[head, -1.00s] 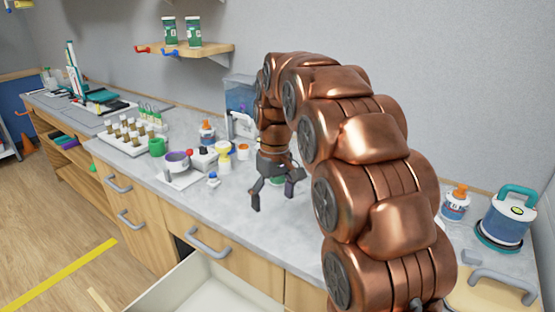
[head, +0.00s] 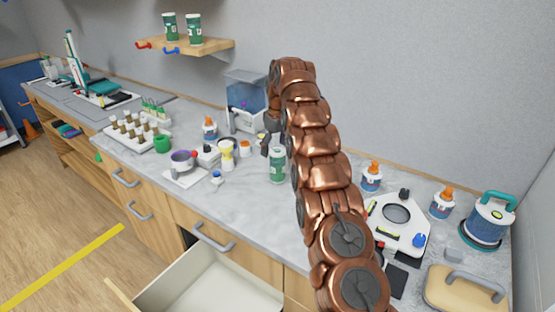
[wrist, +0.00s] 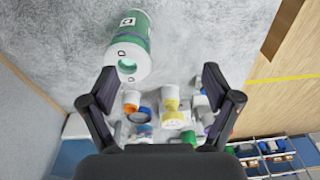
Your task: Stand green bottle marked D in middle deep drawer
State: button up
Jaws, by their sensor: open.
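A green and white bottle (head: 277,168) stands upright on the grey counter, just left of my arm in the head view. In the head view my gripper (head: 268,142) is partly hidden behind the arm, beside the bottle. An open white drawer (head: 212,290) is pulled out below the counter; its visible inside is empty.
A yellow-and-white bottle (head: 227,155), an orange-capped jar (head: 245,149) and a purple-rimmed pot (head: 183,160) stand left of the bottle. A clear bin (head: 245,98) is behind. A white board (head: 397,222) lies right of my arm. The counter front is clear.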

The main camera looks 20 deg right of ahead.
aim_at(277, 152)
jog(key=shift+w+d+f+n+p, duration=0.2)
jog(key=shift+w+d+n+p, duration=0.1)
jog(key=shift+w+d+p, duration=0.45)
jog(key=shift+w+d+f, duration=0.3)
jog(key=shift+w+d, duration=0.2)
jog(key=shift+w, duration=0.05)
jog(key=shift+w+f+b, duration=0.2)
jog(key=shift+f+b, duration=0.3)
jog(key=shift+f, duration=0.95)
jog(key=shift+w+d+f+p, duration=0.15)
jog(key=shift+f+p, duration=0.25)
jog(key=shift+f, duration=0.3)
jog(key=shift+w+f+p, duration=0.1)
jog(key=shift+f+p, duration=0.3)
jog(key=shift+f, duration=0.3)
jog(key=shift+w+f+t+p, duration=0.15)
jog(key=shift+f+t+p, duration=0.2)
jog(key=shift+f, duration=0.75)
jog(key=shift+c, duration=0.2)
grip_shut()
jog(key=shift+r, duration=0.2)
